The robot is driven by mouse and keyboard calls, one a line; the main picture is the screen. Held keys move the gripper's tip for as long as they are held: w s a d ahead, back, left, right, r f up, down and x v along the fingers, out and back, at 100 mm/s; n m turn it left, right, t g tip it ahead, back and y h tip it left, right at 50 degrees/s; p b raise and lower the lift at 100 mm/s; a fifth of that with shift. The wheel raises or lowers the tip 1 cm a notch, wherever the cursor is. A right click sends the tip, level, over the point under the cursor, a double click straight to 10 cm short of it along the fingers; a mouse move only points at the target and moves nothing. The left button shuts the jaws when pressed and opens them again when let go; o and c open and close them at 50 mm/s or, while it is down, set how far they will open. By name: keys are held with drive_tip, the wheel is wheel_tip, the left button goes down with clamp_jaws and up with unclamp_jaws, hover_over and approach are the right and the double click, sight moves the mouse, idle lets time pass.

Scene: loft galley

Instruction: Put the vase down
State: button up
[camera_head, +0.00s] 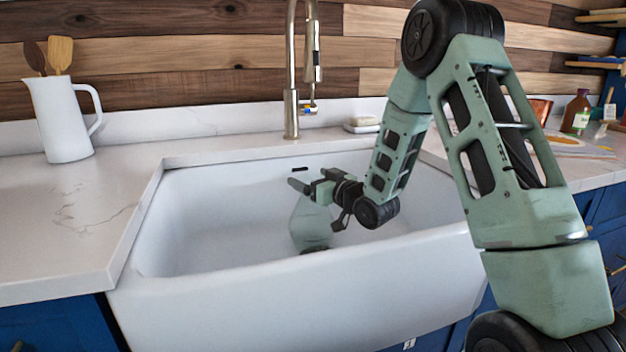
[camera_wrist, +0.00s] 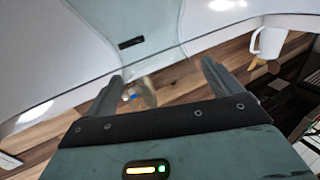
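The vase (camera_head: 310,228) is a pale green, see-through vessel with a wide body and a narrower neck. It stands roughly upright inside the white sink (camera_head: 200,290), with a dark patch at its foot; whether the foot touches the sink floor is unclear. My gripper (camera_head: 318,204) is at its neck, with one finger on either side. In the wrist view my gripper (camera_wrist: 160,78) shows upside-down surroundings, and the clear vase (camera_wrist: 110,22) spreads upward from between the fingers. The fingers appear closed on the neck, whose edges are faint against the background.
A tall faucet (camera_head: 291,75) rises behind the sink. A white pitcher (camera_head: 62,118) with wooden utensils stands on the left counter (camera_head: 70,215). A soap dish (camera_head: 362,125) is behind the sink and a brown bottle (camera_head: 576,112) at the right. The sink's left half is clear.

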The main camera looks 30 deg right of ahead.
drive_tip(key=s+r, duration=0.1)
drive_tip(key=s, duration=0.6)
drive_tip(key=shift+s+d+p, duration=0.25)
drive_tip(key=shift+d+p, duration=0.15)
drive_tip(key=shift+p, duration=0.05)
drive_tip(key=shift+r, duration=0.15)
